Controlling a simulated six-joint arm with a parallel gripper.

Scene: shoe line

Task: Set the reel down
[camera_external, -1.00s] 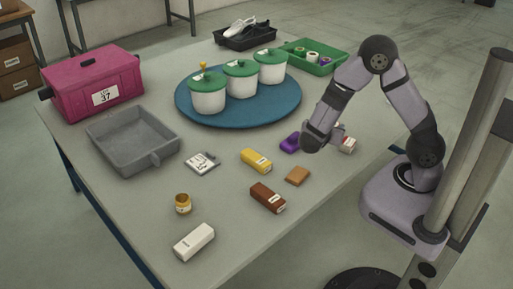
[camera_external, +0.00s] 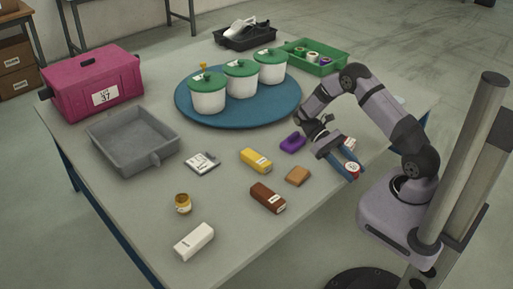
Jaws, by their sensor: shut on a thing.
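My gripper (camera_external: 346,168) is shut on a small reel (camera_external: 352,167) with a white face and red at its edge. The blue fingers point down and to the right, over the right part of the table. The reel looks held at the fingertips; whether it touches the table cannot be told from this view. The green tray (camera_external: 322,67) at the back right holds several small reels (camera_external: 313,56).
A purple block (camera_external: 292,142), a yellow box (camera_external: 256,160), a tan block (camera_external: 298,175) and a brown box (camera_external: 267,197) lie left of my gripper. A blue round mat (camera_external: 240,119) carries lidded pots. A grey tray (camera_external: 130,142) stands left.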

